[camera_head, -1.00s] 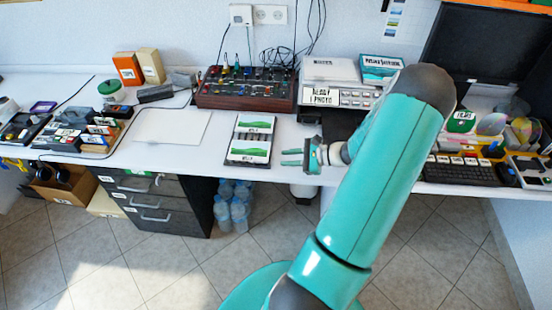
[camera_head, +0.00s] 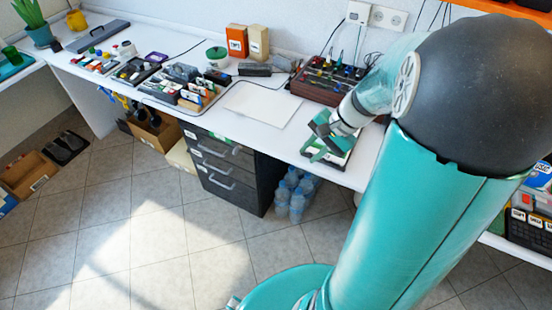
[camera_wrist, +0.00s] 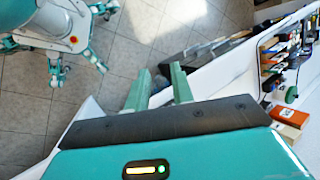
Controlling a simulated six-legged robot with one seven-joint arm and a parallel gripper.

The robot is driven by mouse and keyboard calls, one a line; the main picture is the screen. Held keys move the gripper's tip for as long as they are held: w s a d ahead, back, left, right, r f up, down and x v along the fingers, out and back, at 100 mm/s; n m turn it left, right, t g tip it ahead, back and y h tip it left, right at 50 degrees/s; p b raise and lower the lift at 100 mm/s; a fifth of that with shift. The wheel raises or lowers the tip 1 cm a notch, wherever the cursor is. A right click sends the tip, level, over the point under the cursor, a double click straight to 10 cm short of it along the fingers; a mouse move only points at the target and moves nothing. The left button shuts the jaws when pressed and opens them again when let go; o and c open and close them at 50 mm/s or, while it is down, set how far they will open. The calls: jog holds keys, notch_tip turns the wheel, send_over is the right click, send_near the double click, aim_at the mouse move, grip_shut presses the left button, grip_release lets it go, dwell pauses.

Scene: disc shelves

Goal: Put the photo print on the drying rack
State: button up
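The gripper and arm hide most of both. I cannot tell whether the fingers touch the print or holder. I cannot make out for certain which thing is the drying rack.
A blank white flat panel (camera_head: 263,103) lies left of the gripper on the desk. A dark drawer unit (camera_head: 222,168) and water bottles (camera_head: 292,193) stand below. The floor in front is clear.

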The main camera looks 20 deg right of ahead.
jog(key=s+a+r+n+t+h, duration=0.2)
jog(key=s+a+r+n+h, duration=0.3)
jog(key=s+a+r+n, duration=0.4)
jog(key=a+r+n, duration=0.3)
jog(key=a+r, duration=0.1)
jog(key=a, duration=0.1)
jog(key=shift+s+a+r+t+h, duration=0.2)
jog(key=shift+a+r+t+h, duration=0.1)
jog(key=shift+r+t, duration=0.1)
